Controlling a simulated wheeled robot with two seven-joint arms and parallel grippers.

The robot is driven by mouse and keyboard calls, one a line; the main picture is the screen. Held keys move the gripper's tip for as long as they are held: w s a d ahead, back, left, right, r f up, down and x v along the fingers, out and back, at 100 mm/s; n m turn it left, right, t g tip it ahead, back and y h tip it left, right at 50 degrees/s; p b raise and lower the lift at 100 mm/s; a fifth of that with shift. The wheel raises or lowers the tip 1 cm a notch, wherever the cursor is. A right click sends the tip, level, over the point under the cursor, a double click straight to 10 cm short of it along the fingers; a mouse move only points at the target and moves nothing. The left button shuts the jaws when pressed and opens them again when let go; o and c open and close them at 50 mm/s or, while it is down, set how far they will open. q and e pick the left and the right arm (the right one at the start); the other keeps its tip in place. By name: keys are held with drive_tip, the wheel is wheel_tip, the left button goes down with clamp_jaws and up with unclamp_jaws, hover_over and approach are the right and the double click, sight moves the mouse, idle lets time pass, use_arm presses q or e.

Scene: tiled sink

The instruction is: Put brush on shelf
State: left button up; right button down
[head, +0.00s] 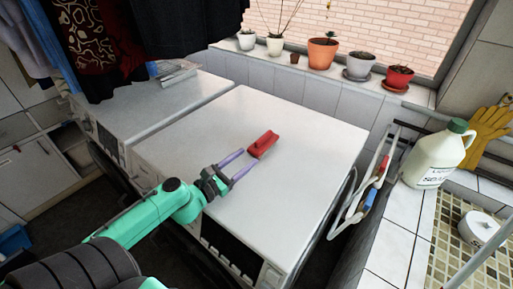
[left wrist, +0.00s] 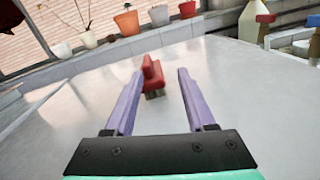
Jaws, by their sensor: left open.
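A red brush (head: 263,144) lies on the white top of a washing machine (head: 318,140) in the head view. My left gripper (head: 244,162) is open just in front of the brush, with its two purple fingers pointing toward it. In the left wrist view the brush (left wrist: 153,74) stands between and beyond the fingertips of the left gripper (left wrist: 160,80), apart from both fingers. Its bristles show as a pale strip at its lower edge. My right gripper is not in view. I cannot tell which surface is the shelf.
A second white machine (head: 160,100) stands to the left, under hanging clothes (head: 120,40). Potted plants, including an orange pot (head: 322,54), line the tiled window ledge. A white jug (head: 437,158) stands on the tiles at right. The machine top around the brush is clear.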

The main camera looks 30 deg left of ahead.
sight(255, 143)
use_arm(q)
drive_tip(key=a+n, duration=0.1)
drive_tip(key=s+a+f+n+y, duration=0.1)
drive_tip(key=shift+a+n, duration=0.1)
drive_tip(key=shift+n, duration=0.2)
drive_tip(key=shift+a+r+n+y, duration=0.1)
drive_tip(key=shift+a+n+y, duration=0.1)
drive_tip(key=shift+n+y, duration=0.1)
drive_tip(key=w, duration=0.3)
drive_tip(key=w+p, duration=0.1)
drive_tip(key=w, duration=0.2)
drive_tip(key=w+d, duration=0.1)
drive_tip(key=w, duration=0.2)
drive_tip(key=shift+d+p, duration=0.1)
drive_tip(key=shift+p, duration=0.25)
drive_tip(key=w, duration=0.2)
drive_tip(key=w+d+p, duration=0.1)
drive_tip(key=w, duration=0.2)
drive_tip(key=shift+r+p, duration=0.1)
drive_tip(key=shift+p, duration=0.2)
drive_tip(key=shift+w, duration=0.25)
drive_tip(key=shift+s, duration=0.15)
clamp_jaws()
